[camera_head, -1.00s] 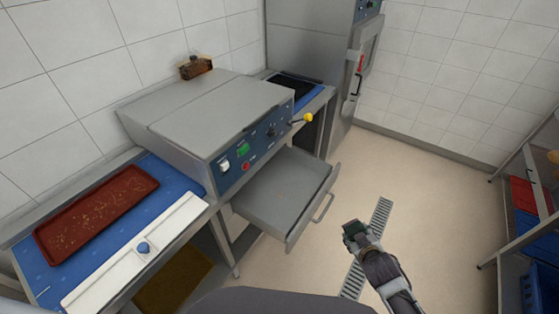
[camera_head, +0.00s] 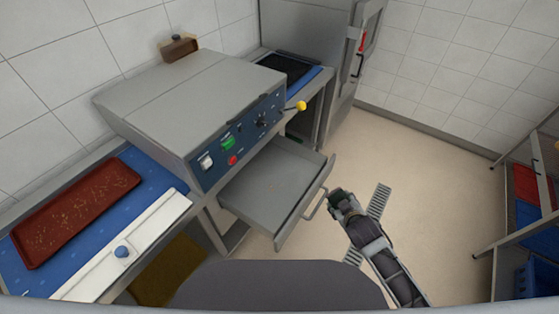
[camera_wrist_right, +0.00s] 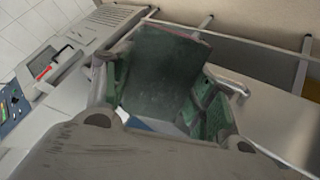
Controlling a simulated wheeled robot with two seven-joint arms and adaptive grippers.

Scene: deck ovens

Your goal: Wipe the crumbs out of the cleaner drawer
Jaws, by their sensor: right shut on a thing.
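The cleaner drawer (camera_head: 268,190) is pulled out below the grey cleaner (camera_head: 190,100). Its floor looks bare in the head view; crumbs there are too small to tell. Its bar handle (camera_head: 315,205) is on the front. My right gripper (camera_head: 338,197) is just outside the drawer, close beside the handle and apart from the drawer's inside. In the right wrist view it is shut on a dark green, flat pad (camera_wrist_right: 165,72) with a reddish edge. The handle (camera_wrist_right: 230,84) shows beyond the right finger. My left gripper is not in view.
A red tray (camera_head: 112,183) with crumbs lies on the blue surface at left. A lever with a yellow knob (camera_head: 301,105) sticks out above the drawer. A rack (camera_head: 515,225) stands at right. The floor between is free, with a drain grate (camera_head: 379,200).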

